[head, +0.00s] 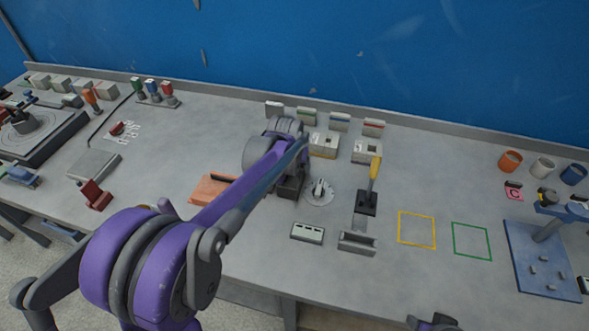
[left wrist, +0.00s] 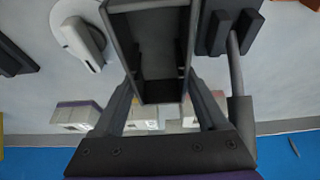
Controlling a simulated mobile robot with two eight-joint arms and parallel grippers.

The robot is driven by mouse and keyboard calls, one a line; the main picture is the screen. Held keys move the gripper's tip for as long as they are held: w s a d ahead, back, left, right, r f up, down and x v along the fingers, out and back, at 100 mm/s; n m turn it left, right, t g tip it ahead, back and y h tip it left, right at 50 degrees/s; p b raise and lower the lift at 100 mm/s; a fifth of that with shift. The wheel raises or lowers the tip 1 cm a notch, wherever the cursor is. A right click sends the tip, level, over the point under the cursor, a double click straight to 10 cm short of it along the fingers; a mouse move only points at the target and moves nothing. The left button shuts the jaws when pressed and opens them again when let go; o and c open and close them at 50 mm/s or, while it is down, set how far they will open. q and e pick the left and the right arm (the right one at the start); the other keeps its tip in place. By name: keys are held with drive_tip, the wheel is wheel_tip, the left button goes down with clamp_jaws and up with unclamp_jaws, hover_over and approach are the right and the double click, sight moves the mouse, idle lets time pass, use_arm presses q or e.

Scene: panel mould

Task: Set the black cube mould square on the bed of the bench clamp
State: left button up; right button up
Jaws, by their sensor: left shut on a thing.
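The black cube mould (left wrist: 163,52) is an open-topped dark box between the two fingers of my left gripper (left wrist: 165,95) in the left wrist view. The fingers are shut on its sides. In the head view the mould (head: 291,188) is partly hidden by my arm, left of the bench clamp, and its height above the bench is hard to tell. The bench clamp has a yellow handle (head: 375,168), a dark body (head: 367,203) and a grey bed (head: 357,242) in front. My right gripper is not clearly visible.
A round disc with a pale fitting (head: 319,192) lies between mould and clamp. A slotted block (head: 307,233) lies left of the bed. Boxes (head: 323,145) stand behind. Yellow (head: 417,230) and green (head: 471,241) outlines to the right are empty.

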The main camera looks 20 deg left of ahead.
use_arm(q)
drive_tip(key=shift+f, duration=0.55)
drive_tip(key=o, duration=1.5)
drive_tip(key=shift+f, duration=0.15)
